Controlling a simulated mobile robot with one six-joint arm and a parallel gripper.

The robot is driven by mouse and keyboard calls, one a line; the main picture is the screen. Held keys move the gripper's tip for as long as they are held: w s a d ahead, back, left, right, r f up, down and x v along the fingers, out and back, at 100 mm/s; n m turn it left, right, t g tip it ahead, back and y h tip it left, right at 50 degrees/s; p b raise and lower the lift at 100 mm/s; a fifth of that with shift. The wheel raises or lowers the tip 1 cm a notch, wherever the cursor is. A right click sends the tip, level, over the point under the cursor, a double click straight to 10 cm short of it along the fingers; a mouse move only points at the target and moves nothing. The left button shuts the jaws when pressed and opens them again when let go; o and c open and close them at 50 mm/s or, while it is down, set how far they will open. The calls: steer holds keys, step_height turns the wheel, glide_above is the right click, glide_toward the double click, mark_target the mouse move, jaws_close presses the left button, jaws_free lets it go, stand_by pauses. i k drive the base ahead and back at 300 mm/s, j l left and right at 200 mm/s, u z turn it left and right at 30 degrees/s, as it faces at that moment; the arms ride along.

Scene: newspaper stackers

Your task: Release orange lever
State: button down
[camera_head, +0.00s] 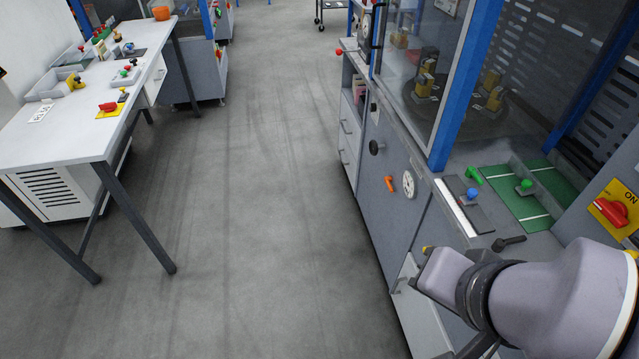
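A small orange lever (389,183) sits on the grey front panel of the machine at right, left of a round white dial. Nothing touches it. My gripper (432,268) is at the lower right, below and to the right of the lever and clearly apart from it. The fingers are small and partly hidden by my wrist, so I cannot tell whether they are open or shut.
A black knob (376,147) is on the panel above the lever. A blue post (465,85) and a red ON switch (611,212) stand at right. A white table (75,140) with small parts is at left. The grey floor (265,180) between is clear.

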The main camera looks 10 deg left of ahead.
mark_target(387, 180)
steer(key=i+j+u, duration=0.25)
steer(key=i, duration=0.6)
steer(key=i+u, duration=0.25)
steer(key=i, duration=0.65)
